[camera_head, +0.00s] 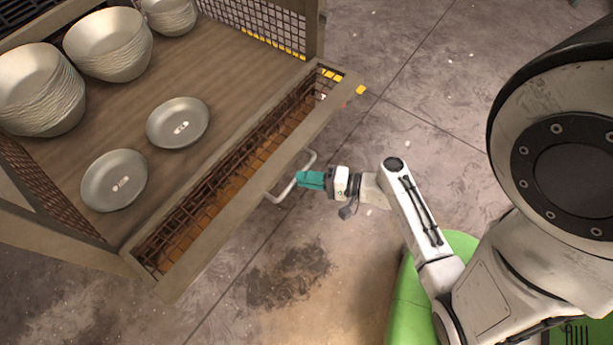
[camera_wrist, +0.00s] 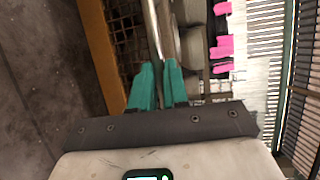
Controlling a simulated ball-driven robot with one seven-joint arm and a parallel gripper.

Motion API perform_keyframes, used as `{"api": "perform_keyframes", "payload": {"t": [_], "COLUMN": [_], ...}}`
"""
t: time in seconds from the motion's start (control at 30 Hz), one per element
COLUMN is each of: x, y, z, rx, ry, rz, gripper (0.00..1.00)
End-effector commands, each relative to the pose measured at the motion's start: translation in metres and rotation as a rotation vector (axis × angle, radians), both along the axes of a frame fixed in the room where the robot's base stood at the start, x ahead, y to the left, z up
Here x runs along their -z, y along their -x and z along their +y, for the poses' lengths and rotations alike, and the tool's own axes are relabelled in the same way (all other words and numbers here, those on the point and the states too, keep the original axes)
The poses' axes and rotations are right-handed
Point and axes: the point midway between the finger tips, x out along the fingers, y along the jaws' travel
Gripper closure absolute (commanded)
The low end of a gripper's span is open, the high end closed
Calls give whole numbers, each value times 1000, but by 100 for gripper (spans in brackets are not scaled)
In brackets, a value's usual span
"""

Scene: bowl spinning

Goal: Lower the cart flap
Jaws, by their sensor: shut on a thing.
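The cart flap (camera_head: 228,229) is a mesh panel in a brown frame at the front of the wooden cart. In the head view it leans outward from the shelf's front edge. A pale metal handle (camera_head: 283,194) sticks out from its outer rail. My gripper (camera_head: 303,180), with teal fingers, is shut on the handle from the right. In the wrist view my gripper (camera_wrist: 158,84) has the handle bar (camera_wrist: 152,32) between its fingers. The flap's mesh and frame (camera_wrist: 93,50) show to the left there. The fingers hide the gripped part of the bar.
The cart shelf (camera_head: 225,65) holds stacked pale bowls (camera_head: 40,88) at the back left. Two single dishes (camera_head: 178,122) (camera_head: 114,180) lie nearer the flap. The concrete floor (camera_head: 430,90) right of the cart is clear.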

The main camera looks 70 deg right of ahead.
Motion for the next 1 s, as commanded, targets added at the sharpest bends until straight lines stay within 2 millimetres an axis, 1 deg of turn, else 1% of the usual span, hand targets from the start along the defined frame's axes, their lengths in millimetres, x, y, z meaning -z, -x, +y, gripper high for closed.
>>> {"api": "perform_keyframes", "payload": {"t": [0.43, 0.47, 0.7, 0.73, 1.0], "x": [1, 1, 1, 2, 2], "y": [0, 0, 0, 0, 2], "z": [1, 1, 1, 1, 0], "rx": [-3, -3, -2, -2, 0], "ry": [-2, -2, -1, -1, -1], "rz": [-2, -2, -1, -1, 0], "gripper": [100, 84, 62, 60, 60]}}
